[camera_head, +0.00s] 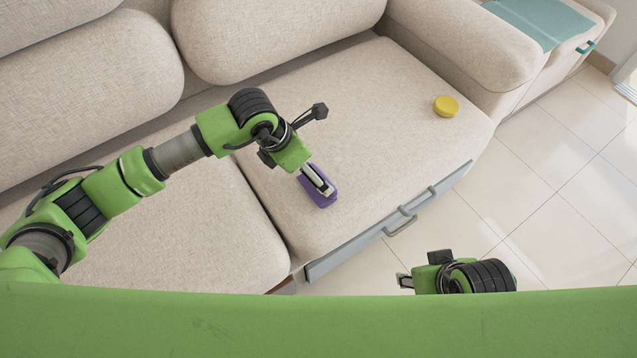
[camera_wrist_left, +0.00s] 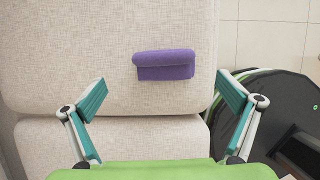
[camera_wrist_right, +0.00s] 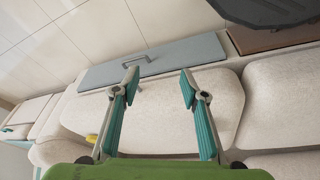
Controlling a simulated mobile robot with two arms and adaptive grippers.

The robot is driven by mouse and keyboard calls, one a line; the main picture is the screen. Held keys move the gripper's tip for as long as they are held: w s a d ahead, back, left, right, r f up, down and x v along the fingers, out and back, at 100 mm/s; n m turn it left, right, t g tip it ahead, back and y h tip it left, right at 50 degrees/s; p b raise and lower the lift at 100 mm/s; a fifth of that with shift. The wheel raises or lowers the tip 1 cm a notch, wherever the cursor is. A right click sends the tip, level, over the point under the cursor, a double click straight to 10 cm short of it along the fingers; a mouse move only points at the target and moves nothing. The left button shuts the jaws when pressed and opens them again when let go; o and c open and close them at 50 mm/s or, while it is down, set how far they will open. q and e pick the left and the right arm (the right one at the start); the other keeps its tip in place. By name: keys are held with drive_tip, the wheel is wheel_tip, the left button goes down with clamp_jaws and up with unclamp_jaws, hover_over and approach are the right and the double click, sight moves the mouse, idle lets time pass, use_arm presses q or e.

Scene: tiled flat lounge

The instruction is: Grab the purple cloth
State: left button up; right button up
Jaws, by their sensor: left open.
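The purple cloth (camera_head: 318,190) is a small folded bundle on the beige seat cushion of the sofa. My left gripper (camera_head: 322,182) is over it in the head view and partly hides it. In the left wrist view the cloth (camera_wrist_left: 165,66) lies ahead of the open fingers (camera_wrist_left: 160,97), between their lines and right of the middle of the gap. No finger visibly closes on it. My right gripper (camera_head: 404,281) is low, off the sofa's front edge, over the tiled floor. The right wrist view shows its fingers (camera_wrist_right: 158,87) apart and empty.
A yellow round object (camera_head: 446,106) lies on the cushion's right part. A grey panel with handles (camera_head: 390,222) runs along the sofa front. Backrest cushions (camera_head: 270,35) and an armrest (camera_head: 465,40) bound the seat. Tiled floor (camera_head: 560,200) is clear at right.

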sight(322, 202)
use_arm(q)
drive_tip(key=x, duration=0.3)
drive_tip(key=shift+s+d+f+b, duration=0.1)
drive_tip(key=shift+d+f+b, duration=0.05)
drive_tip(key=shift+f+b, duration=0.15)
drive_tip(key=b+x, duration=0.1)
drive_tip(key=x, duration=0.2)
drive_tip(key=shift+d+f, duration=0.15)
drive_tip(key=shift+f, duration=0.15)
drive_tip(key=shift+d+f, duration=0.15)
drive_tip(key=shift+f, duration=0.15)
use_arm(e)
drive_tip(key=shift+w+a+f+t, duration=0.2)
drive_tip(key=shift+w+f, duration=0.15)
drive_tip(key=shift+w, duration=0.15)
drive_tip(key=shift+w+a+f+t, duration=0.1)
drive_tip(key=shift+w+f+t, duration=0.1)
drive_tip(key=shift+w+f, duration=0.25)
drive_tip(key=shift+r, duration=0.15)
use_arm(q)
drive_tip(key=c, duration=1.1)
